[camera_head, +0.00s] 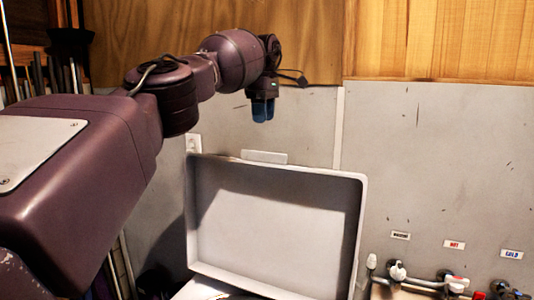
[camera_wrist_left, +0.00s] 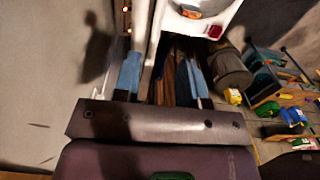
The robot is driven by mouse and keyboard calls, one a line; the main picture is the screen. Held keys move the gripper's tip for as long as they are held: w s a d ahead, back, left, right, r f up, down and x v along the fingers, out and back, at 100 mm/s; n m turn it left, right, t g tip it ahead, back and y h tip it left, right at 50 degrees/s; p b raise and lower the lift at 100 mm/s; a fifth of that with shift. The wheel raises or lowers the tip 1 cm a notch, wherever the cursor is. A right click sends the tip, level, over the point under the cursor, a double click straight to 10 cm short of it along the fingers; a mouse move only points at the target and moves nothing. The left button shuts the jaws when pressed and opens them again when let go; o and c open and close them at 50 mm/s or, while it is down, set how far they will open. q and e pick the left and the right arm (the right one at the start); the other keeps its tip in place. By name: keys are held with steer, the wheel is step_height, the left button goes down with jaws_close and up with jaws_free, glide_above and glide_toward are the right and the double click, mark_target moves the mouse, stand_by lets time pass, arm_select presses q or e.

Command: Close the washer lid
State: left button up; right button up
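The washer lid (camera_head: 275,225) is a light grey, shallow tray-shaped panel. It stands raised in the head view, its hollow inner side facing me, with a small tab (camera_head: 264,157) on its top edge. My left gripper (camera_head: 263,109) has blue fingertips pointing down and hangs above the lid's top edge, apart from it in the picture. In the left wrist view its two blue fingers (camera_wrist_left: 163,77) are spread with a gap between them and hold nothing. The washer body is mostly hidden below the frame. My right gripper is not in view.
Water taps and pipes (camera_head: 440,280) are on the grey wall (camera_head: 440,170) at lower right. A wall outlet (camera_head: 193,143) is left of the lid. The left wrist view shows a dark grey bin (camera_wrist_left: 230,70) and shelves with bottles (camera_wrist_left: 285,112).

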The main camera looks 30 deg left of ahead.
mark_target(263, 153)
arm_select(q)
steer(key=shift+w+a+f, duration=0.1)
steer(key=shift+w+f, duration=0.05)
steer(key=shift+f, duration=0.35)
step_height(263, 153, down, 10)
stand_by(0.3)
jaws_close()
